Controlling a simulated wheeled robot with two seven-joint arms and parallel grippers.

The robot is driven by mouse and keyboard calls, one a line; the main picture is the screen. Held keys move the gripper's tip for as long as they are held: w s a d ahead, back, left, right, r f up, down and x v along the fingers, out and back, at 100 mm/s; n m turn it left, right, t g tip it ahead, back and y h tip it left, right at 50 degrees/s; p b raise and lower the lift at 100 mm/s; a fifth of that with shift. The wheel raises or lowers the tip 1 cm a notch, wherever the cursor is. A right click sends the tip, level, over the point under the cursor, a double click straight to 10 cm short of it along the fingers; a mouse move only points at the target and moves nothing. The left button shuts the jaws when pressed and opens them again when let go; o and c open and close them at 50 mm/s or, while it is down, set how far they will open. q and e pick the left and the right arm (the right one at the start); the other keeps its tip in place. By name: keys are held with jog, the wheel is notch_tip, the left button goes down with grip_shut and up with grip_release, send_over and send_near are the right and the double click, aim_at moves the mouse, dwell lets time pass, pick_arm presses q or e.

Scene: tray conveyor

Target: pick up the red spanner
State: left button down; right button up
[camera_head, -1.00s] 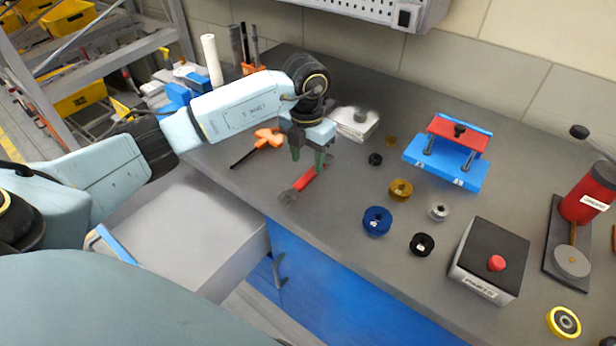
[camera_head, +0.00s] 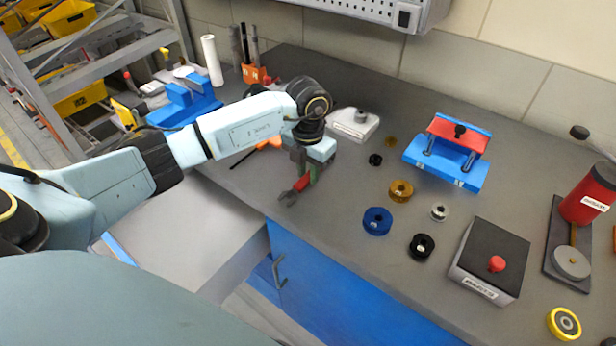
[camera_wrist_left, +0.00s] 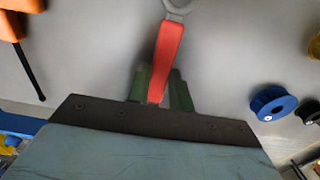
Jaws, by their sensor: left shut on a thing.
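The red spanner (camera_head: 301,184) lies at the front edge of the grey workbench in the head view, its grey open jaw toward the drawer side. In the left wrist view its red handle (camera_wrist_left: 167,55) runs between the green fingers, with a grey ring end at the top. My left gripper (camera_head: 307,172) is over the handle with its fingers down and shut on it. The fingers also show in the left wrist view (camera_wrist_left: 163,90). The gripper hides part of the handle in the head view. I cannot tell whether the spanner touches the bench. My right gripper is not in view.
A blue spool (camera_head: 377,221), a brass spool (camera_head: 400,190) and a black one (camera_head: 421,246) stand to the right. An orange-handled tool (camera_head: 268,144) lies partly behind my arm. A grey box with a red button (camera_head: 496,263) sits at the front right.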

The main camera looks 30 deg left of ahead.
aim_at(308, 176)
pick_arm(q)
jog(key=shift+r, duration=0.15)
notch_tip(308, 176, up, 10)
dwell(0.4)
dwell(0.9)
jog(key=s+d+m, duration=0.3)
jog(key=d+m, duration=0.1)
jog(key=m, duration=1.3)
jog(key=s+d+r+m, duration=0.1)
jog(key=s+d+m, duration=0.2)
jog(key=m, duration=1.5)
jog(key=shift+s+d, duration=0.15)
jog(key=shift+d, duration=0.75)
